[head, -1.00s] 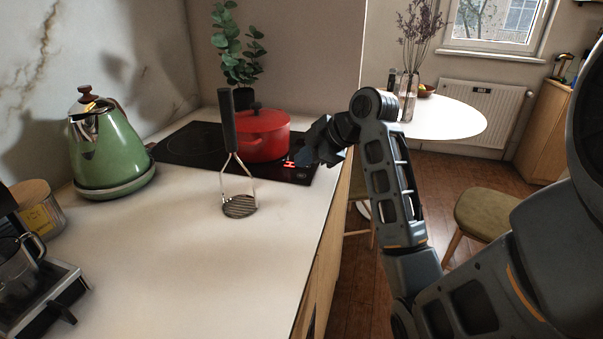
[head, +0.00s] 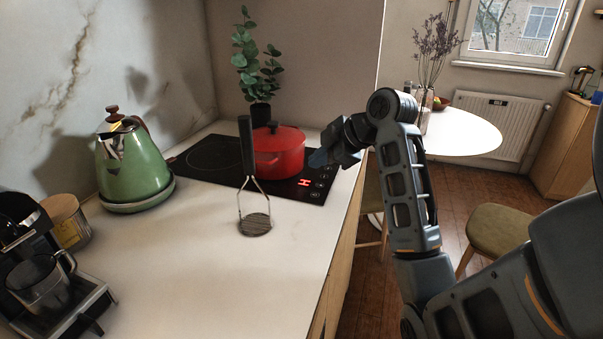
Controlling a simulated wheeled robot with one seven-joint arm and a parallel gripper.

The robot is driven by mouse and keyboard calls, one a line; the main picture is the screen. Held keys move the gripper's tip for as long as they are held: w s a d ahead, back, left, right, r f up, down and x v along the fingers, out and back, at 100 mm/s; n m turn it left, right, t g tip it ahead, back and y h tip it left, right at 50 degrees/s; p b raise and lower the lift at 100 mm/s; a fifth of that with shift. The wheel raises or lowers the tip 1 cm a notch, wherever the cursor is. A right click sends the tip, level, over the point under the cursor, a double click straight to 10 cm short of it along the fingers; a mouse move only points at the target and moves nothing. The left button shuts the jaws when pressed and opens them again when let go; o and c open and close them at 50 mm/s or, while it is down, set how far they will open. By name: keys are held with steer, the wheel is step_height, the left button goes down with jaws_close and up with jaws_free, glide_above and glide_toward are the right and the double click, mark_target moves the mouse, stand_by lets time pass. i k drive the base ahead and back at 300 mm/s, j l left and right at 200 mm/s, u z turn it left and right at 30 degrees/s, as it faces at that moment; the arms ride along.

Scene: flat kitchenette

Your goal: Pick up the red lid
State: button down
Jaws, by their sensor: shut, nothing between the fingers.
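The red lid (head: 287,134) sits on the red pot (head: 284,160), with a dark knob on top. The pot stands on the right side of the black cooktop (head: 210,153). My gripper (head: 318,159) is just right of the pot in the head view, apart from the lid as far as I can see. Its fingers look small and dark from this angle. It is shut and holds nothing.
A potato masher (head: 255,223) stands upright on the counter in front of the pot. A green kettle (head: 131,165), a canister (head: 66,221) and a coffee machine (head: 53,282) stand at the left. A plant (head: 256,70) stands behind the pot. The front counter (head: 185,280) is clear.

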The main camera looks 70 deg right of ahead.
mark_target(274, 138)
steer(key=l+u, duration=0.3)
steer(key=l, duration=0.45)
steer(key=l+u, duration=0.3)
steer(key=l, duration=0.5)
